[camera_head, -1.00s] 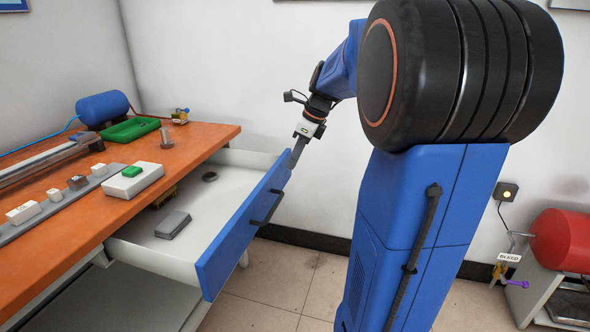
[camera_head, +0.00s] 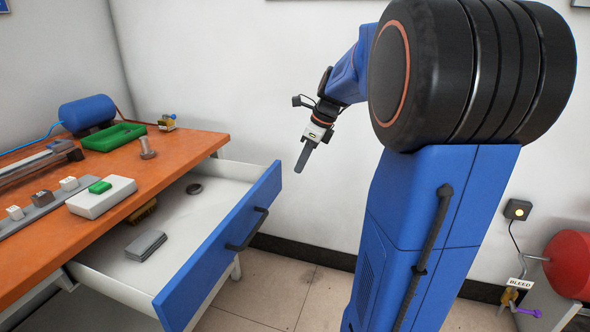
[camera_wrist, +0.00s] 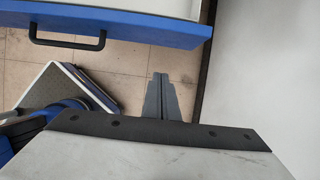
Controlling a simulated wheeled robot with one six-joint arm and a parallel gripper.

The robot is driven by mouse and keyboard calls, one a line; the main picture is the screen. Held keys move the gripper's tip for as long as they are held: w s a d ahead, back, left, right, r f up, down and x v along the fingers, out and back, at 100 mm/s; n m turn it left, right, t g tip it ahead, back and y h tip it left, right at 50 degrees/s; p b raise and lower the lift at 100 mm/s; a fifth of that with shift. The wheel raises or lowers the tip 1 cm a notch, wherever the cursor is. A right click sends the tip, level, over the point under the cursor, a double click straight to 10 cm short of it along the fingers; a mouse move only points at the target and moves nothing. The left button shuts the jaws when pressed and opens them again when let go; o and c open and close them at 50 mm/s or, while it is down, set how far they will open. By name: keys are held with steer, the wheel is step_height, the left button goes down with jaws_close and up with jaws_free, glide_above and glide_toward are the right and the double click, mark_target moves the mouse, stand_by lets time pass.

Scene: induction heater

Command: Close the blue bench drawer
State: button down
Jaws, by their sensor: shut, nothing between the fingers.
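The blue-fronted bench drawer (camera_head: 222,250) is pulled well out from under the orange bench top. Its front has a dark bar handle (camera_head: 247,229). A grey block and a dark round item lie inside it. My gripper (camera_head: 301,168) is shut and empty, with its fingers pointing down. It is outside the drawer, just right of the far end of the blue front. In the wrist view, the shut fingers (camera_wrist: 158,78) are over bare floor, apart from the drawer front (camera_wrist: 150,27). The handle (camera_wrist: 68,36) shows there at upper left.
The orange bench top (camera_head: 165,165) carries a blue tank (camera_head: 87,112), a green tray (camera_head: 112,136) and a white box with a green button (camera_head: 101,197). A red tank (camera_head: 570,262) stands at far right. Tiled floor (camera_head: 280,285) lies clear in front of the drawer.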

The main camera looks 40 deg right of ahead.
steer(key=shift+w+a+f, duration=0.7)
steer(key=shift+w+f, duration=0.3)
steer(key=shift+f, duration=0.4)
steer(key=shift+w+a+f, duration=0.75)
steer(key=shift+w+f, duration=0.2)
steer(key=shift+f, duration=0.4)
steer(key=shift+w+a+f, duration=0.7)
steer(key=shift+w+f, duration=0.3)
steer(key=shift+f, duration=0.4)
steer(key=shift+w+a, duration=0.1)
steer(key=shift+w, duration=0.05)
glide_above(214, 186)
